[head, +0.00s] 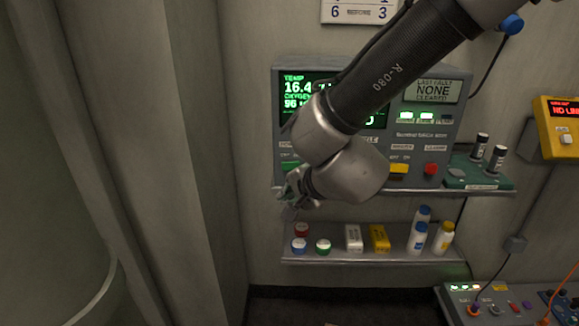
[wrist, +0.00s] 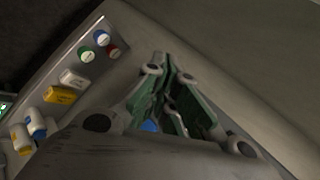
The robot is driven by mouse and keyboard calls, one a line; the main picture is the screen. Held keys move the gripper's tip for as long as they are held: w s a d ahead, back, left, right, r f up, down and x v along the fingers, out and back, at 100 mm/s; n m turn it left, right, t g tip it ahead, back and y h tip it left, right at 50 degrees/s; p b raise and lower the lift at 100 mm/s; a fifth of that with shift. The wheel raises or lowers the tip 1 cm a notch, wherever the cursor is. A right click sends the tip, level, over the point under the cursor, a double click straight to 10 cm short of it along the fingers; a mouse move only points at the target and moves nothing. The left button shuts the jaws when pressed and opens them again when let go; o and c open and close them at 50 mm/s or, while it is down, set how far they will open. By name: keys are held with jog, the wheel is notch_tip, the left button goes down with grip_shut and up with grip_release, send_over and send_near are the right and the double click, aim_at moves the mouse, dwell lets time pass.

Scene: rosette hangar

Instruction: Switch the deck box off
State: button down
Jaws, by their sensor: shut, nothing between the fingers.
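No label naming the deck box is readable. A grey box (head: 500,300) with small green lights, switches and an orange cable sits at the lower right in the head view, cut off by the frame edge. A grey wall console (head: 455,135) with green screens and several buttons stands behind my arm, which hides part of it. My gripper (head: 296,192) is at the console's lower left edge, above the small shelf, far left of the grey box. In the wrist view my gripper (wrist: 168,62) is shut and empty, its fingertips together.
A shelf (head: 345,256) under the console carries round caps, a white block, a yellow block (head: 379,238) and bottles (head: 442,238). A green holder (head: 470,172) with dark cylinders is right of the console. A yellow box (head: 560,128) hangs at the far right.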

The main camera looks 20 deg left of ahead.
jog(key=w+a, duration=0.3)
jog(key=w, duration=0.4)
jog(key=shift+w, duration=0.35)
jog(key=shift+w, duration=0.1)
dwell(1.1)
jog(key=shift+w+a, duration=0.15)
jog(key=shift+w, duration=0.25)
dwell(0.6)
jog(key=shift+s+d, duration=0.25)
jog(key=shift+s, duration=0.15)
jog(key=shift+s+d, duration=0.3)
jog(key=shift+s, duration=0.5)
jog(key=shift+s+d, duration=0.25)
jog(key=shift+s, duration=0.55)
jog(key=shift+s+d, duration=0.3)
jog(key=shift+s, duration=0.5)
